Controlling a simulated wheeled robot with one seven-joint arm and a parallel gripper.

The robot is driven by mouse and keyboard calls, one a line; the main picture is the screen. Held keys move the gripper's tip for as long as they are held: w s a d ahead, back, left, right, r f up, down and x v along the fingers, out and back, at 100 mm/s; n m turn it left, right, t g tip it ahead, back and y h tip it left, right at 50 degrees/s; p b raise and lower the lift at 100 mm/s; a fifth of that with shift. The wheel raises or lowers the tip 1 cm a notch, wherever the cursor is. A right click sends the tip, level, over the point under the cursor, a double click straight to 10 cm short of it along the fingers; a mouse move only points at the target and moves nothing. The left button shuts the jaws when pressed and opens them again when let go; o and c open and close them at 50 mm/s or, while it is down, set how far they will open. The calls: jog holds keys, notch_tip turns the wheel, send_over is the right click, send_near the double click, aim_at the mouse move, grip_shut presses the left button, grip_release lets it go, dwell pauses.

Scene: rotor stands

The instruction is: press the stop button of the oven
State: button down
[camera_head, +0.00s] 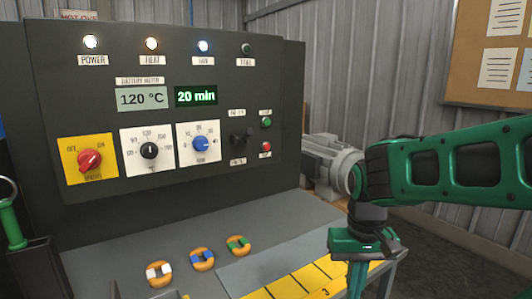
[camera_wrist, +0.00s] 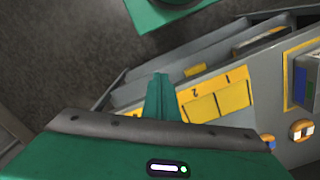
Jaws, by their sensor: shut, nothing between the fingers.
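The oven's control panel (camera_head: 210,100) is a dark upright box at the left of the head view. Its red button (camera_head: 266,147), the likely stop button, sits at the panel's right side, just below a green button (camera_head: 266,122). The small labels by them are hard to read. My gripper (camera_head: 355,284) points down at the lower right of the head view, to the right of the panel and well below the red button, apart from it. In the wrist view my gripper (camera_wrist: 159,80) shows its fingers together, with nothing between them. The red button is not in the wrist view.
A black switch (camera_head: 241,138) stands left of the buttons. Knobs and lit displays fill the panel's middle. A grey motor-like unit (camera_head: 330,165) lies between panel and arm. Several orange rings (camera_head: 204,260) lie on the grey bench (camera_head: 90,268), beside yellow numbered fields (camera_head: 312,277).

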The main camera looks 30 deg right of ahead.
jog(key=w+r+m+t+y, duration=0.1)
jog(key=w+r+t, duration=0.15)
jog(key=w, duration=0.55)
jog(key=w+r+m+t, duration=0.1)
jog(key=w+t, duration=0.3)
jog(key=w, duration=0.4)
jog(key=w+r+m+t+y, duration=0.15)
jog(key=w+t, duration=0.25)
jog(key=w, duration=0.4)
jog(key=w+d+r+m+t+h, duration=0.1)
jog(key=w+d+r+m+t, duration=0.2)
jog(key=r, duration=0.4)
jog(key=w+d+r+m+t+h, duration=0.1)
jog(key=w+d+r+m+t, duration=0.3)
jog(key=r+m, duration=0.1)
jog(key=shift+r+t, duration=0.35)
jog(key=shift+r, duration=0.5)
jog(key=shift+w+h, duration=0.15)
jog(key=shift+h, duration=0.1)
